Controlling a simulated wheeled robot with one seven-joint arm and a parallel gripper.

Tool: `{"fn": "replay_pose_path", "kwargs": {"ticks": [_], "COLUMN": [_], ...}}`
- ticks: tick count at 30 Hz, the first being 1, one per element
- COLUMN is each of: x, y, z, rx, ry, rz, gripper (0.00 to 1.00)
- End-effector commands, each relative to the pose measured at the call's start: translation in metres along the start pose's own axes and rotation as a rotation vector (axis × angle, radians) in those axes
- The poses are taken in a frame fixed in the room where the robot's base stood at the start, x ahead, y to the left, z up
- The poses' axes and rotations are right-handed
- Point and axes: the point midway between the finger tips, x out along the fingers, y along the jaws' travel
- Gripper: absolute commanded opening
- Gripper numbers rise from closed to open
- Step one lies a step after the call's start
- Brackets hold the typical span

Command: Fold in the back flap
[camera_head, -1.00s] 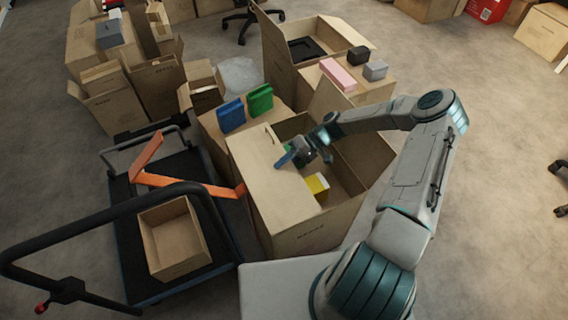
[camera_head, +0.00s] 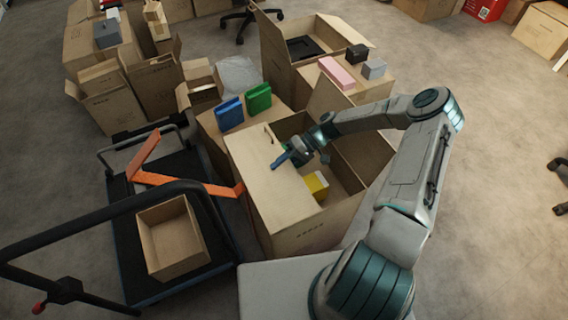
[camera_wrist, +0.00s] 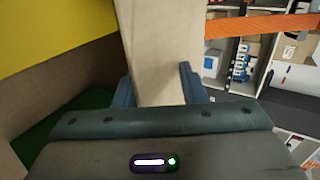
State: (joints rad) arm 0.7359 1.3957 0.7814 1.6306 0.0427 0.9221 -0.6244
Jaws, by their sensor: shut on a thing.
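The open carton (camera_head: 318,238) stands in front of me. A wide, pale cardboard flap (camera_head: 262,182) lies along its left side in the head view. Another flap (camera_head: 325,98) stands up at its far side. A yellow box (camera_head: 316,185) sits inside the carton and shows large in the wrist view (camera_wrist: 50,30).
A black cart (camera_head: 195,235) with a small open box (camera_head: 172,240) and an orange strip (camera_head: 190,184) stands left. Blue (camera_head: 229,113) and green (camera_head: 258,98) items stand behind the carton. The floor to the right is mostly clear.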

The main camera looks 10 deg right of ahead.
Motion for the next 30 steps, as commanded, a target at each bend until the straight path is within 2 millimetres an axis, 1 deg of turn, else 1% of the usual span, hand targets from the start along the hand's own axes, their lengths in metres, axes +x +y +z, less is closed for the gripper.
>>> {"fn": "replay_pose_path", "kwargs": {"ticks": [1, 5, 8, 11, 12, 13, 21, 25, 30], "x": [0.004, -0.001, -0.009, -0.020, -0.026, -0.034, -0.088, -0.108, -0.125], "y": [0.005, 0.001, -0.012, -0.031, -0.037, -0.035, -0.045, -0.048, -0.051], "z": [0.004, 0.003, 0.003, 0.002, 0.004, 0.009, 0.047, 0.061, 0.073], "rx": [0.003, 0.004, 0.001, -0.002, -0.001, 0.002, -0.001, -0.001, -0.002], "ry": [-0.007, -0.003, -0.003, -0.002, -0.001, 0.002, 0.001, 0.000, 0.000], "rz": [0.004, 0.005, 0.005, 0.005, 0.004, 0.004, 0.002, 0.002, 0.000], "gripper": [0.26, 0.26, 0.26, 0.26, 0.26, 0.26, 0.26, 0.26, 0.26]}}
